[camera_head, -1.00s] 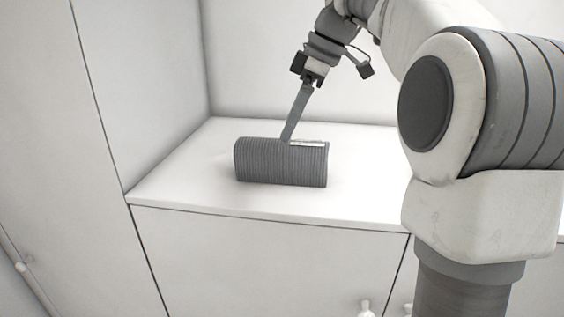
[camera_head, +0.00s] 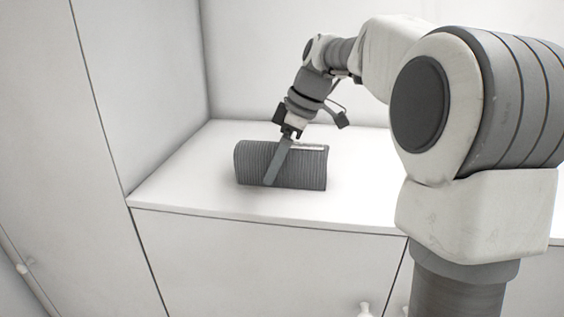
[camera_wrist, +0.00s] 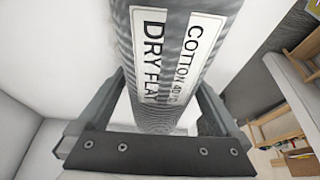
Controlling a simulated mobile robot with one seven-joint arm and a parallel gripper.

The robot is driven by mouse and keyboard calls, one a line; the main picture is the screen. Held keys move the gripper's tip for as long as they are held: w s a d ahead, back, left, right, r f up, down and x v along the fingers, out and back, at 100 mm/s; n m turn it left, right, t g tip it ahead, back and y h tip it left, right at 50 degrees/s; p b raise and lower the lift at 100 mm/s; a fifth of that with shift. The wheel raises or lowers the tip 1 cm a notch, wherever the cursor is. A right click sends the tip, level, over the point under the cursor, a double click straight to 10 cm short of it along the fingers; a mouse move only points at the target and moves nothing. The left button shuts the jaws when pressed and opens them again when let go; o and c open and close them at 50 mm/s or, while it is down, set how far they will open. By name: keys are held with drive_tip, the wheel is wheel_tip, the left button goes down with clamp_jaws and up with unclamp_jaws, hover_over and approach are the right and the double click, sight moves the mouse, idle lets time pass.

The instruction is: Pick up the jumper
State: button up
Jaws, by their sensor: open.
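The jumper (camera_head: 308,172) is a grey, ribbed, folded bundle lying on the white cabinet top. A white label runs along its upper edge. In the wrist view the jumper (camera_wrist: 170,75) stretches between the two fingers, and its label reads "COTTON 40°C" and "DRY FLAT". My gripper (camera_head: 270,183) reaches down over the jumper, with a finger in front of its near face. In the wrist view my gripper (camera_wrist: 160,100) is open, with one finger on each side of the jumper. The fingertips are partly hidden, and I cannot tell whether they touch it.
The white cabinet top (camera_head: 180,190) is clear around the jumper. White walls stand behind and to the left. A cabinet knob (camera_head: 365,309) shows below the front edge. In the wrist view, wooden furniture (camera_wrist: 280,125) stands at the right, away from the cabinet.

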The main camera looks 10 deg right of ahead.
drive_tip(key=c, duration=1.6)
drive_tip(key=shift+r, duration=0.1)
drive_tip(key=shift+r, duration=0.1)
